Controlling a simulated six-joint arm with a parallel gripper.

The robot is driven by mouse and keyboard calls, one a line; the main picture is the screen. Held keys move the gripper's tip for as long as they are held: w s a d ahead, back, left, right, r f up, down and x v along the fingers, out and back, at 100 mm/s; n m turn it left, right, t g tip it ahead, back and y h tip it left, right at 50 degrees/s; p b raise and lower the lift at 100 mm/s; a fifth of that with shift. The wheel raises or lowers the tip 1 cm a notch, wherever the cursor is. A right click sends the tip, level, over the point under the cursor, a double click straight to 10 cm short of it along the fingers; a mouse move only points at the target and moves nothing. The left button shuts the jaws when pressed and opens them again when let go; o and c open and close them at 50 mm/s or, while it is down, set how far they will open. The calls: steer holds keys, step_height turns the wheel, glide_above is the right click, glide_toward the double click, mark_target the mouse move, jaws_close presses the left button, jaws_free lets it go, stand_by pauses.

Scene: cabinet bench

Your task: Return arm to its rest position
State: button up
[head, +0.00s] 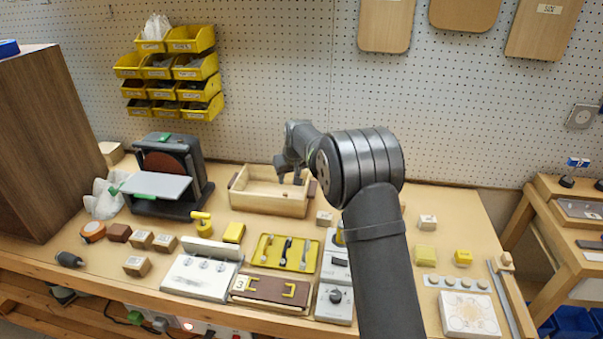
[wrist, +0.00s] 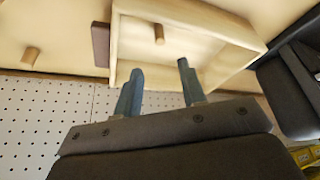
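My gripper (head: 290,177) is over the open wooden box (head: 268,208) at the middle back of the bench. In the wrist view my gripper (wrist: 157,82) has its two fingers apart with nothing between them. The wooden box (wrist: 199,14) shows beyond the fingers there, with a small wooden peg (wrist: 159,35) inside it. My arm reaches from the front right of the head view up and to the left, and hides part of the bench behind it.
A disc sander (head: 172,175) stands left of the box. A yellow tool tray (head: 284,253), a white switch panel (head: 201,276) and a brown numbered panel (head: 270,291) lie in front. Several small blocks are scattered about. A pegboard wall (head: 290,90) rises behind.

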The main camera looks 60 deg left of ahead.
mark_target(285, 194)
steer(key=x, duration=1.2)
steer(key=shift+d+f, duration=0.1)
steer(key=shift+f, duration=0.1)
step_height(285, 194, up, 2)
steer(key=shift+r, duration=0.5)
